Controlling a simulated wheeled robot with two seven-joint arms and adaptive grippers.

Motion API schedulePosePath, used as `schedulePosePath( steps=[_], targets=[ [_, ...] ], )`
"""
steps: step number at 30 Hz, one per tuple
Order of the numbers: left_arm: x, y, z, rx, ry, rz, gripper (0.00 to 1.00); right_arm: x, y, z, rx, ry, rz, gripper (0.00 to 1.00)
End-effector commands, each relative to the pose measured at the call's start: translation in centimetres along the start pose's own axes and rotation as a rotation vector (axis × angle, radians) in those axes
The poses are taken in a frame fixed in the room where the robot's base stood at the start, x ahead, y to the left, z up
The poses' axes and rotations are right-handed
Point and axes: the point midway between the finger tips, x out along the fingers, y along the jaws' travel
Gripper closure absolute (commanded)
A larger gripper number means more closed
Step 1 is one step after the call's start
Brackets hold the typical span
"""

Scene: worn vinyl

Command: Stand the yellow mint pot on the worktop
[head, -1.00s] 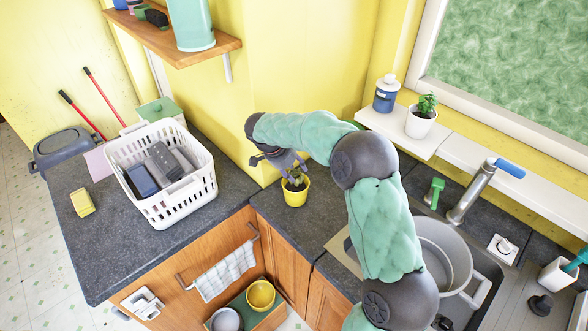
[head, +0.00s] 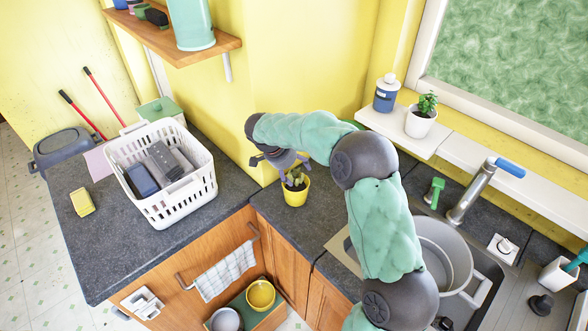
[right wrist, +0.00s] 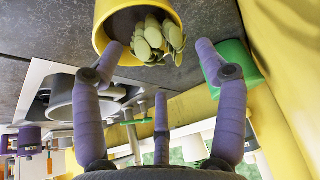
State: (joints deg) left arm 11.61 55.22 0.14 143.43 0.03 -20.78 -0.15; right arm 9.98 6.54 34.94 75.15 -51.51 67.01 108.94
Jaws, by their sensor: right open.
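The yellow mint pot (head: 295,193) stands upright on the dark worktop (head: 320,215) near the wall corner, with a small leafy plant (head: 295,178) in it. My right gripper (head: 287,164) is just above and behind the pot. In the right wrist view the gripper (right wrist: 160,52) has its fingers spread wide. One fingertip overlaps the rim of the pot (right wrist: 101,22); I cannot tell whether it touches. The fingers hold nothing. My left gripper is not in view.
A white basket (head: 175,205) with dark items and a yellow sponge (head: 82,202) are on the left worktop. The sink with a grey pot (head: 440,255) is at the right. A white potted plant (head: 420,122) stands on the ledge. A green object (right wrist: 238,68) is beside one finger.

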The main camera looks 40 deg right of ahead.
Motion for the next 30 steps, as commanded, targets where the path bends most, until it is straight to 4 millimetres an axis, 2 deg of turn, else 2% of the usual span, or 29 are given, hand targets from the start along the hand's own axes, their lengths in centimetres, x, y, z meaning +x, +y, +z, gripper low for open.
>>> schedulePosePath(
  steps=[30],
  targets=[
    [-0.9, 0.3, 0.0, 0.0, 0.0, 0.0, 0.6, -3.0, -0.1, -0.1, 0.001, 0.001, -0.002, 0.27]
  ],
)
